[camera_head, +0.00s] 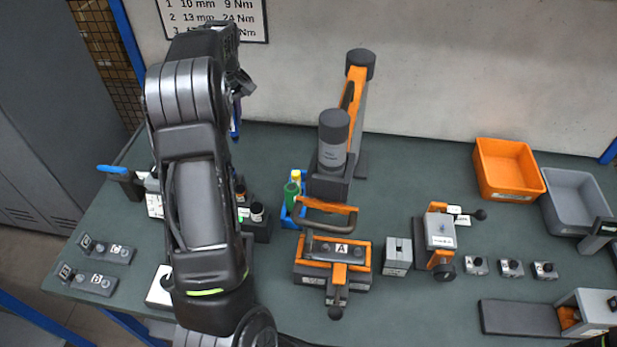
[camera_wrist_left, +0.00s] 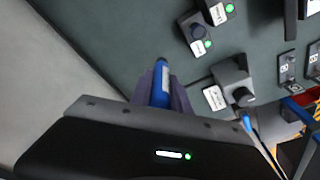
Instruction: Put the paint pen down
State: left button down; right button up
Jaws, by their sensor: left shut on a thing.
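The paint pen (camera_wrist_left: 160,85) is blue and stands between the two fingers of my left gripper (camera_wrist_left: 164,92) in the left wrist view. The gripper is shut on it. In the head view my left gripper (camera_head: 238,95) is up near the back wall, mostly hidden behind my arm. A bit of the blue pen (camera_head: 235,124) shows below it. I cannot tell its exact height above the bench. My right gripper is not in view.
A blue holder (camera_head: 299,218) with green and yellow-capped items stands right of my arm. A tall orange and grey press (camera_head: 333,150) stands behind the fixture marked A (camera_head: 341,250). Orange (camera_head: 508,170) and grey bins (camera_head: 577,200) stand at the right. The bench's back middle-right is clear.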

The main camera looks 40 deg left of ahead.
aim_at(234, 135)
pick_arm(q)
notch_tip(234, 135, down, 7)
jog(key=shift+s+r+b, duration=0.15)
jog(key=shift+b, duration=0.8)
jog(key=shift+s, duration=0.1)
jog(key=shift+d, duration=0.1)
jog(key=w+d+f, duration=0.1)
jog(key=w+d, duration=0.3)
jog(key=d, duration=0.4)
jog(key=w+d+f, duration=0.1)
jog(key=w+d, duration=0.2)
jog(key=d, duration=0.5)
jog(key=shift+w+f+b, duration=0.25)
jog(key=shift+w+b, duration=0.15)
jog(key=shift+d, duration=0.1)
notch_tip(234, 135, down, 4)
jog(key=b, duration=0.3)
jog(key=shift+f, duration=0.3)
